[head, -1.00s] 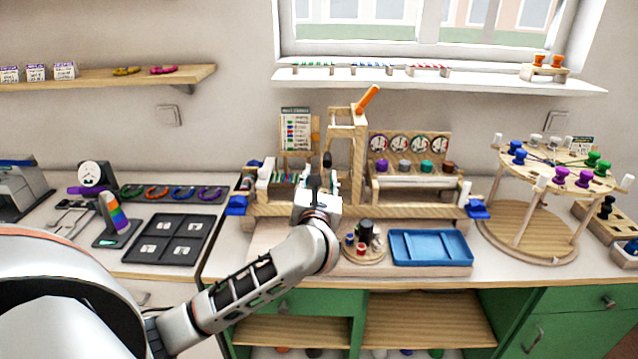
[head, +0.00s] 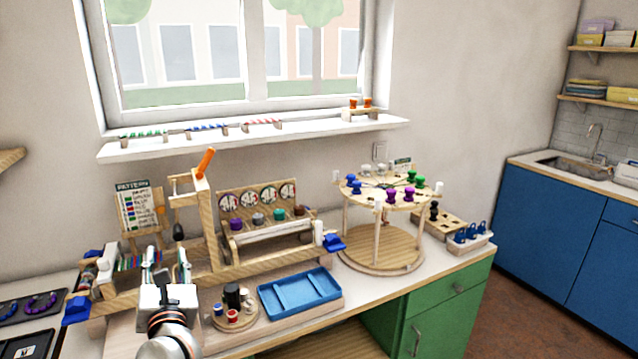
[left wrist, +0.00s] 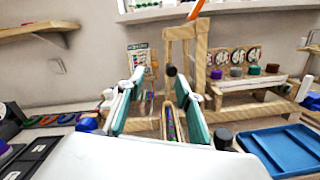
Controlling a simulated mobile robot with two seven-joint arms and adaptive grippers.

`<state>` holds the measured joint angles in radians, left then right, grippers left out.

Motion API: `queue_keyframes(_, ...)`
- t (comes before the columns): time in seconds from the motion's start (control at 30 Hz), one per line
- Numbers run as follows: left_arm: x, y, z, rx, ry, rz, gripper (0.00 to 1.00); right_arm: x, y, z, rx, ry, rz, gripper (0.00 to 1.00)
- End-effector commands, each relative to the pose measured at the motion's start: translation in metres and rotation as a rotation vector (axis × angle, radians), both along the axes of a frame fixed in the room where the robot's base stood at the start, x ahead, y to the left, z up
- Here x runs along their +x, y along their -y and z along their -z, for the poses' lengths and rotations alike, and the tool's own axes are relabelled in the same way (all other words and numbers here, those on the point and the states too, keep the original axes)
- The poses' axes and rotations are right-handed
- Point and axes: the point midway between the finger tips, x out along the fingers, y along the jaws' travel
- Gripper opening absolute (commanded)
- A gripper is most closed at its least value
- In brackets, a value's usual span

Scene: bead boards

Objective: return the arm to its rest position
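My left gripper (head: 167,262) comes up from the bottom of the head view, in front of the wooden bead frame (head: 205,225). In the left wrist view its two fingers (left wrist: 160,95) stand apart with nothing held between them. The bead frame's upright post (left wrist: 202,60) and a strip of coloured beads (left wrist: 171,125) show beyond and between the fingers. My right gripper is in neither view.
A blue tray (head: 300,292) and a small round board with pots (head: 236,318) lie right of my left gripper. A round two-tier wooden stand (head: 382,262) stands farther right. A pattern card (head: 138,208) stands behind. The window sill (head: 250,140) is above.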

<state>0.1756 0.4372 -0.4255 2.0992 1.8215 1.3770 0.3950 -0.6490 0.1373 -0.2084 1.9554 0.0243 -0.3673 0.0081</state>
Motion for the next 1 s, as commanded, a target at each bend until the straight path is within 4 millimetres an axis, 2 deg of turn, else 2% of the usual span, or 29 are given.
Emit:
queue_keyframes(0.07, -0.011, 0.005, -0.002, 0.168, 0.012, -0.006, 0.35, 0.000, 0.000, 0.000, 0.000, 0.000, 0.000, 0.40)
queue_keyframes(0.17, -0.028, 0.024, -0.007, 0.473, 0.021, -0.007, 0.35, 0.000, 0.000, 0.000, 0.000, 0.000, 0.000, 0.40)
queue_keyframes(0.27, -0.046, 0.057, -0.002, 0.812, 0.003, 0.006, 0.35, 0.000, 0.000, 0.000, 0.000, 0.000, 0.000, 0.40)
queue_keyframes(0.37, -0.063, 0.097, 0.021, 1.159, -0.041, 0.040, 0.35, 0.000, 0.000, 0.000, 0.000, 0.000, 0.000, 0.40)
queue_keyframes(0.47, -0.080, 0.139, 0.063, 1.511, -0.108, 0.101, 0.35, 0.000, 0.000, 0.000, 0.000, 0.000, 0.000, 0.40)
queue_keyframes(0.53, -0.094, 0.164, 0.102, 1.749, -0.164, 0.161, 0.35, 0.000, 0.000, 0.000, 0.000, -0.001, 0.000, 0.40)
queue_keyframes(0.6, -0.109, 0.183, 0.143, 1.965, -0.219, 0.228, 0.35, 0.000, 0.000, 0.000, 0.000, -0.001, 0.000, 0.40)
queue_keyframes(0.67, -0.124, 0.194, 0.180, 2.136, -0.266, 0.295, 0.35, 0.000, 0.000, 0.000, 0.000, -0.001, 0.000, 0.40)
queue_keyframes(0.7, -0.135, 0.199, 0.205, 2.245, -0.296, 0.343, 0.35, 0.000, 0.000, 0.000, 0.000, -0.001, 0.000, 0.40)
queue_keyframes(0.8, -0.165, 0.203, 0.266, 2.497, -0.371, 0.475, 0.35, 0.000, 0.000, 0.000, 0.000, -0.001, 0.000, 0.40)
queue_keyframes(0.9, -0.197, 0.199, 0.317, 2.705, -0.434, 0.608, 0.35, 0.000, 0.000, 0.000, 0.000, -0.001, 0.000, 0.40)
queue_keyframes(1.0, -0.224, 0.189, 0.354, 2.858, -0.482, 0.723, 0.35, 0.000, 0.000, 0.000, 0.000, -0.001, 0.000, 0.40)
